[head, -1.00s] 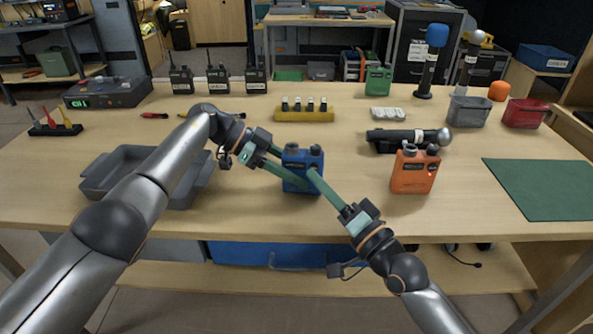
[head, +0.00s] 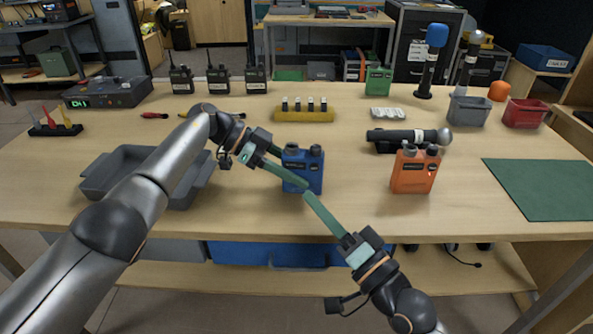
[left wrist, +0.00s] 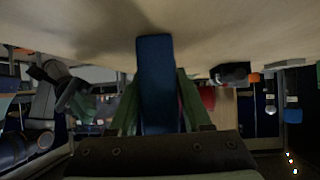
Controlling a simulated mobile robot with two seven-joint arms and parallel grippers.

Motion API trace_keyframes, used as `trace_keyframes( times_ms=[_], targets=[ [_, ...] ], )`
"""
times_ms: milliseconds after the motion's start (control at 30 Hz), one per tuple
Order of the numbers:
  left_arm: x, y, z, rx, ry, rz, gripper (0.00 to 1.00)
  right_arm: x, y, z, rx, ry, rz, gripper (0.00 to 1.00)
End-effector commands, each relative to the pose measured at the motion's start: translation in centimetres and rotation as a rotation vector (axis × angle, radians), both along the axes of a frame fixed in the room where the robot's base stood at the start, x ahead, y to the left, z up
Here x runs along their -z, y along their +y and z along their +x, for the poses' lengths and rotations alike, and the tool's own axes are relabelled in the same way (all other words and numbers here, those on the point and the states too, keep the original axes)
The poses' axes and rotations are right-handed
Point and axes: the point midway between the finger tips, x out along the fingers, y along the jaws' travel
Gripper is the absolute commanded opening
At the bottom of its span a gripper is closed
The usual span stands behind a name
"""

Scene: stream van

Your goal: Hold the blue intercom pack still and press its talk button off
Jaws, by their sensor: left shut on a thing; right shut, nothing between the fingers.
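The blue intercom pack (head: 304,163) stands upright near the front middle of the table, two dark knobs on top. In the left wrist view the pack (left wrist: 155,75) is a dark blue slab between the green fingers. My right gripper (head: 309,196) is shut and empty, its fingertips just in front of and below the pack, seemingly apart from it. The talk button cannot be made out, and I cannot tell its state.
An orange pack (head: 413,171) with a small red light stands to the right. A grey tray (head: 97,180) lies left under my left arm. A microphone (head: 410,137) lies behind the orange pack. A green mat (head: 540,188) is at the right.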

Motion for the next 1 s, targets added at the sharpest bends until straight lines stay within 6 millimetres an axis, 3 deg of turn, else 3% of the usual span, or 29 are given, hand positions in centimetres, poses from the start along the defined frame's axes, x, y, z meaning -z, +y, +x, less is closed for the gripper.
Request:
trace_keyframes(
  times_ms=[33, 67, 333, 667, 1000],
  targets=[
    [-0.1, 0.0, 0.0, 0.001, -0.001, -0.001, 0.0, 0.0, 0.0, 0.0, 0.0, 0.0, 0.0, 0.0],
    [-0.1, 0.0, 0.0, 0.0, -0.001, -0.001, 0.51, 0.0, 0.0, 0.0, 0.0, 0.0, 0.0, 0.0],
    [0.0, 0.0, 0.0, 0.001, -0.001, 0.0, 0.81, 0.0, 0.0, 0.0, 0.0, 0.0, 0.0, 0.0],
    [-0.2, 0.3, 0.1, -0.002, -0.001, 0.0, 0.83, 0.0, 0.0, 0.0, 0.0, 0.0, 0.0, 0.0],
    [-3.0, 4.8, 0.6, -0.004, -0.001, 0.001, 0.83, 0.0, 0.0, 0.0, 0.0, 0.0, 0.0, 0.0]
  ],
)
